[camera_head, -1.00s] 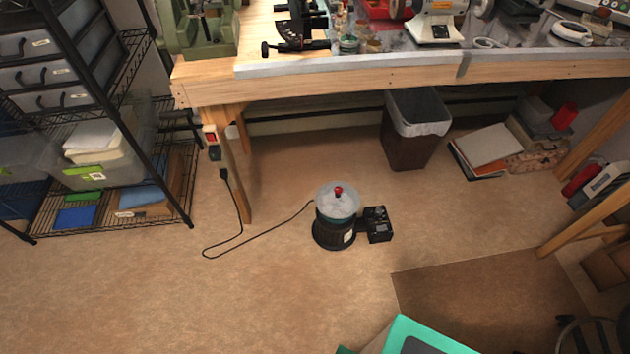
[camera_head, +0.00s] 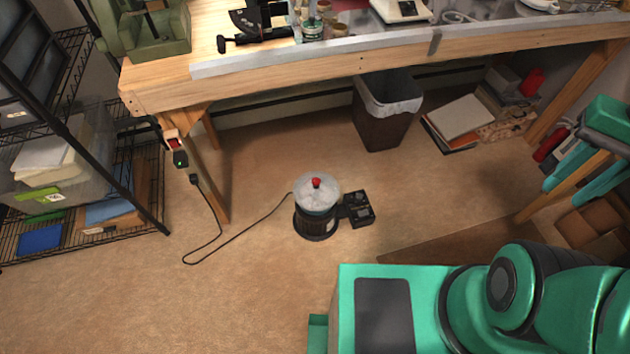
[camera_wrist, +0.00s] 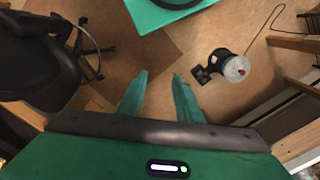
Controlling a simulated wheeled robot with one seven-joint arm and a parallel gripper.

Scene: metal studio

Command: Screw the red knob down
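The red knob (camera_head: 316,183) sits at the centre of the clear, whitish lid (camera_head: 331,193) of a round dark machine (camera_head: 315,224) on the floor. A small black control box (camera_head: 357,208) is attached at the machine's right. The knob also shows in the wrist view (camera_wrist: 242,71), to the right of the gripper and some distance below it. My gripper (camera_wrist: 160,76) is open, its two green fingers apart with only floor between them.
A wooden workbench (camera_head: 330,76) spans the back, with a waste bin (camera_head: 383,135) beneath. A wire shelf (camera_head: 85,205) stands at the left. The machine's cable (camera_head: 235,240) runs to the bench leg. An office chair (camera_wrist: 42,68) shows in the wrist view. Floor around the machine is mostly clear.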

